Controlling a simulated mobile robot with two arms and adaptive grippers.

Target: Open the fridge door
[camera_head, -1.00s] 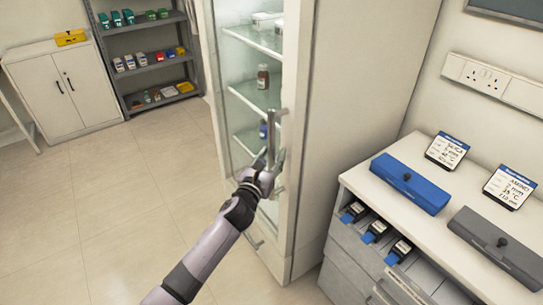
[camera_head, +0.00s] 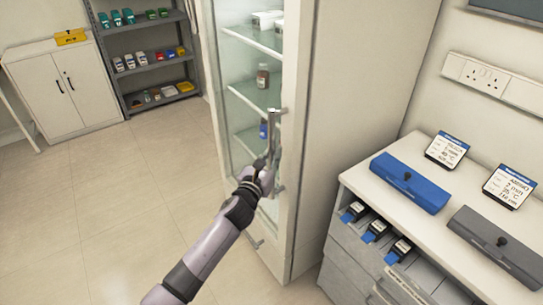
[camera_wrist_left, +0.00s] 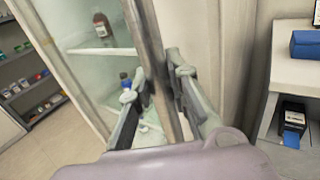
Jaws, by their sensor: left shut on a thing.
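The fridge (camera_head: 345,110) is a tall white cabinet with a glass-fronted door (camera_head: 240,85). Bottles and boxes on its shelves show through the glass. A vertical metal handle (camera_head: 271,126) runs along the door's right edge. My left gripper (camera_head: 268,163) is at the handle's middle. In the left wrist view the fingers of my left gripper (camera_wrist_left: 160,92) lie on either side of the handle bar (camera_wrist_left: 150,40), shut on it. The door looks closed or nearly so; I cannot tell whether there is a gap. My right gripper is not in view.
A white counter (camera_head: 415,215) with a blue case (camera_head: 410,183), a grey case (camera_head: 497,247) and label stands is right of the fridge. A grey shelf rack (camera_head: 150,62) and white cupboard (camera_head: 60,90) stand at the back left. The floor before the door is clear.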

